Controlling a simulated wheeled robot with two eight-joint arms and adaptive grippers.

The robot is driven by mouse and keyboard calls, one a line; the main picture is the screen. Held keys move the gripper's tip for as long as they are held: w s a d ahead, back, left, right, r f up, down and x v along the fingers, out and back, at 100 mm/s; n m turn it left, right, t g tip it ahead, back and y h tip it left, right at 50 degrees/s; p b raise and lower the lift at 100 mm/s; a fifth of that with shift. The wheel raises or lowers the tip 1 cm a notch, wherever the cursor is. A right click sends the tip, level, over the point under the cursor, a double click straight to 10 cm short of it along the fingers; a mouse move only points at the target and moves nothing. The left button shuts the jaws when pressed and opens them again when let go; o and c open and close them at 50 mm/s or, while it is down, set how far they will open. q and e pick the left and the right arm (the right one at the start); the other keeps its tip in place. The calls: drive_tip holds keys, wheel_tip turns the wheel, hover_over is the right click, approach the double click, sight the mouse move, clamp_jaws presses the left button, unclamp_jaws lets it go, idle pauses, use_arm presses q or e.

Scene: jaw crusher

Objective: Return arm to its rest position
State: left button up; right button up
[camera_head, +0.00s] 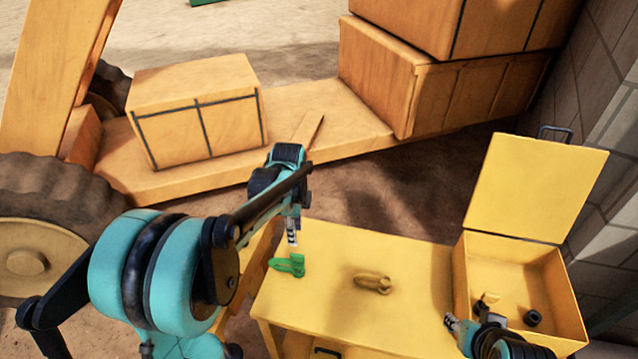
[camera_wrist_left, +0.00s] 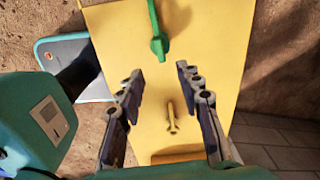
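My left gripper (camera_head: 291,236) hangs over the left end of the yellow table (camera_head: 330,240), just above a green part (camera_head: 290,265). In the left wrist view my left gripper (camera_wrist_left: 160,82) is open, with nothing between its fingers. The green part (camera_wrist_left: 156,38) lies ahead of the fingertips there, and a brass-coloured part (camera_wrist_left: 170,122) shows below them. In the head view the brass-coloured part (camera_head: 373,283) lies in the middle of the tabletop. My right gripper (camera_head: 468,314) is at the bottom right, in front of the yellow box, with its fingers apart.
The open yellow box (camera_head: 562,315) has its lid (camera_head: 535,190) raised. It holds a dark ring-shaped part (camera_head: 532,318) and a small yellow part (camera_head: 490,298). Wooden crates (camera_head: 200,110) stand beyond the table. A block wall (camera_head: 600,130) closes off the right side.

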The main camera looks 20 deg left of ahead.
use_arm(q)
drive_tip(key=s+d+r+n+t, duration=0.2)
drive_tip(key=s+d+n+t, duration=0.1)
drive_tip(key=s+n, duration=0.5)
drive_tip(key=s+d+r+n+t, duration=0.3)
drive_tip(key=s+d+n+t, duration=0.1)
drive_tip(key=s+n, duration=0.4)
drive_tip(key=shift+r, duration=0.3)
